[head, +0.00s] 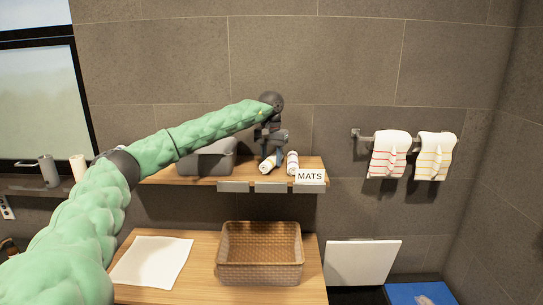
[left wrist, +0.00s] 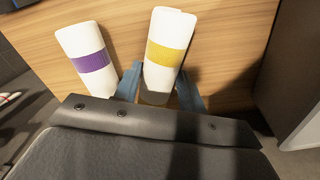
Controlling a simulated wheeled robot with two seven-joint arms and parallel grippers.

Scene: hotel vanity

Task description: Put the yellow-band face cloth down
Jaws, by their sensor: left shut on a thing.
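The yellow-band face cloth is a white roll with a yellow band, seen in the left wrist view (left wrist: 166,53) and in the head view (head: 267,164). My left gripper (head: 269,150) is above the wooden wall shelf (head: 165,178), shut on this roll. Its blue-grey fingers (left wrist: 157,90) stand on either side of the roll's lower end. The roll is at the shelf; I cannot tell whether it touches the wood. A second white roll with a purple band (left wrist: 91,58) is beside it, apart, and also shows in the head view (head: 292,163). My right gripper is not in view.
A grey bin (head: 210,160) stands left of the rolls on the shelf. A MATS label (head: 310,176) is on the front edge at right. Below are a wicker basket (head: 260,268) and a white sheet (head: 152,262). Striped towels (head: 389,155) hang on a wall rail.

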